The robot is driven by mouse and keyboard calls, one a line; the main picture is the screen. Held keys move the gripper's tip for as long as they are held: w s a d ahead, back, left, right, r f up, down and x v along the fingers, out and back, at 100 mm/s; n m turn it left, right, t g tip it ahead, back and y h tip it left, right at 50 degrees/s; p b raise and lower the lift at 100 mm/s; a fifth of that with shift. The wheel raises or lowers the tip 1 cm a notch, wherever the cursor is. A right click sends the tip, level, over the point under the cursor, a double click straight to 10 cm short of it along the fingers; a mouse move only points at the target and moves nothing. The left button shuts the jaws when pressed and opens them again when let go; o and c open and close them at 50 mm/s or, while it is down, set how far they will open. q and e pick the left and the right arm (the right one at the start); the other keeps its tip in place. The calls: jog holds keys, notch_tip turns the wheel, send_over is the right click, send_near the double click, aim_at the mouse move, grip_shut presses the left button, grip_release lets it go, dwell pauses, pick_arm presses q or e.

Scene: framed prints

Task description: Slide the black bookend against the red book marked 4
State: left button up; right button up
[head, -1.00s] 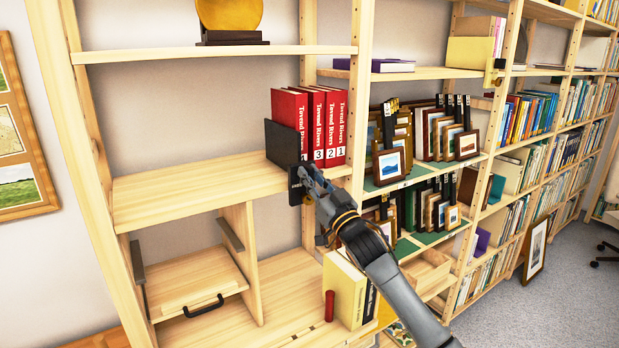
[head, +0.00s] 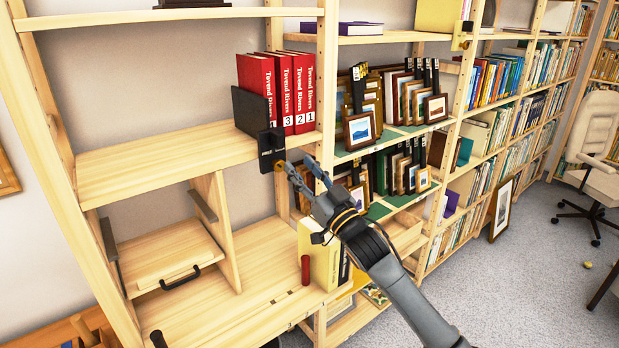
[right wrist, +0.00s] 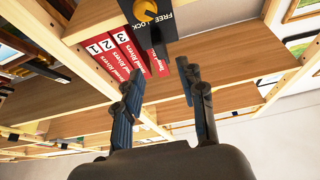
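The black bookend (head: 250,110) stands upright on the shelf at the left of the red books, its front plate with a brass knob hanging over the shelf edge. The right wrist view shows that plate close, lettered "FREE LOCK" (right wrist: 132,47). The red book marked 4 (head: 256,73) is the leftmost red book; the bookend covers its number. I cannot tell whether they touch. My right gripper (head: 297,168) is just in front of the knob; its fingers (right wrist: 160,92) are apart with nothing between them. My left gripper does not clearly show.
Red books marked 3 (head: 281,85), 2 and 1 stand right of it against a shelf upright. Bare shelf (head: 160,145) lies left of the bookend. Below are a yellow book (head: 325,255) and a red cylinder (head: 305,270). Framed pictures fill the bay at the right.

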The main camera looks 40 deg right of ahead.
jog(key=shift+v, duration=1.35)
